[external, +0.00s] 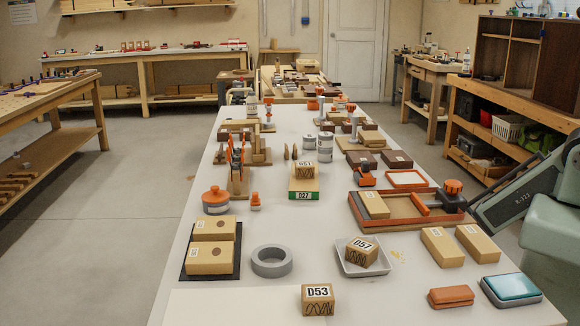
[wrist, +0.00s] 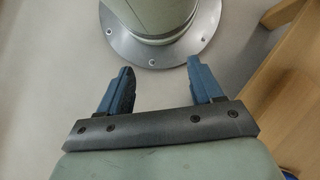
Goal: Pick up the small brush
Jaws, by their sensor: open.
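No item in the external view is clearly a brush at this size. Two small low blocks lie at the near right of the white bench. One is an orange-brown block (external: 451,297). The other is a blue-topped block with a grey rim (external: 512,287). I cannot tell whether either is the small brush. My gripper (wrist: 159,68) shows in the wrist view with its two blue fingers wide apart and nothing between them. It points at the grey floor and a round bolted metal base, away from the bench top. My gripper is not visible in the external view.
The white bench (external: 185,275) is crowded. Wooden blocks (external: 442,247), a grey ring (external: 271,262), a white tray (external: 352,268) holding block D57, and block D53 (external: 318,299) stand near. An orange-edged wooden tray (external: 357,208) lies farther back. Wooden furniture (wrist: 290,90) is right in the wrist view.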

